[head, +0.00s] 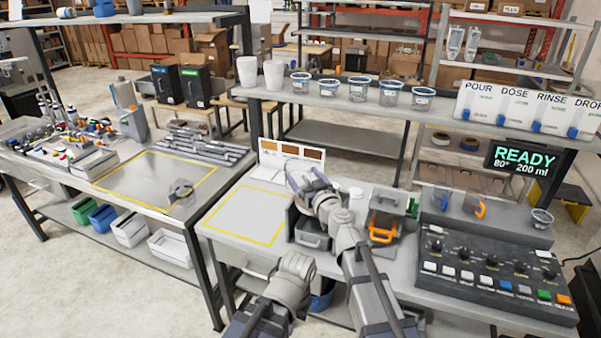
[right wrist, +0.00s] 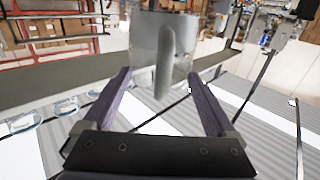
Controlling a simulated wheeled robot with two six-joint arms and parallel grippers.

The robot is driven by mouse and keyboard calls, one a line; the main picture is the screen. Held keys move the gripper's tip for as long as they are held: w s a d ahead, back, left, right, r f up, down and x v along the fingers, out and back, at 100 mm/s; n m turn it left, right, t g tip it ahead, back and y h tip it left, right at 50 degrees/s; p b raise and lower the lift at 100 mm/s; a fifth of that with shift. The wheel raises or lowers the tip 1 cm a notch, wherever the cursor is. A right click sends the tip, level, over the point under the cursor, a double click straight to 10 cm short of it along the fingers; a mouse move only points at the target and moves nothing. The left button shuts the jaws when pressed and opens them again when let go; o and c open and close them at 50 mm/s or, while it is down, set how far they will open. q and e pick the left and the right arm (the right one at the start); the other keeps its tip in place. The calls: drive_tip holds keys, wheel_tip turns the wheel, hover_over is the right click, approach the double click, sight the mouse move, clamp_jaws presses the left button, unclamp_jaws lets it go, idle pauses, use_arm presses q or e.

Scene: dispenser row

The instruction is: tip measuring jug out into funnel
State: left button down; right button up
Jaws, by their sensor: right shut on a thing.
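The measuring jug (right wrist: 178,42) shows in the right wrist view as a grey, see-through vessel with a thick upright handle (right wrist: 165,62) facing the camera. My right gripper (right wrist: 164,75) is shut on it, one purple finger on either side of the handle. In the head view my right gripper (head: 307,180) is above the middle of the bench, in front of a card with brown swatches. I cannot make out the jug clearly there. My left gripper is not in view; only part of my left arm shows. I cannot pick out the funnel for certain.
A shelf (head: 440,104) behind carries several blue-rimmed tubs and two white cups. A control panel (head: 495,262) fills the bench's right side. A yellow-outlined area (head: 240,214) on the left is clear.

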drive_tip(key=shift+s+d, duration=0.1)
drive_tip(key=m, duration=0.3)
drive_tip(key=shift+w+d+f+b, duration=0.15)
drive_tip(key=shift+w+f+b, duration=0.1)
drive_tip(key=shift+f+b, duration=0.1)
drive_tip(key=m, duration=0.3)
drive_tip(key=shift+w+d+f+b, duration=0.1)
drive_tip(key=shift+d+f+b, duration=0.15)
drive_tip(key=shift+d+b, duration=0.05)
drive_tip(key=w+d+f+m+b, duration=0.2)
drive_tip(key=d+m, duration=0.3)
drive_tip(key=m, duration=1)
drive_tip(key=shift+w+d+f+b, duration=0.2)
drive_tip(key=shift+w+f+b, duration=0.15)
drive_tip(key=shift+f+b, duration=0.4)
idle(0.4)
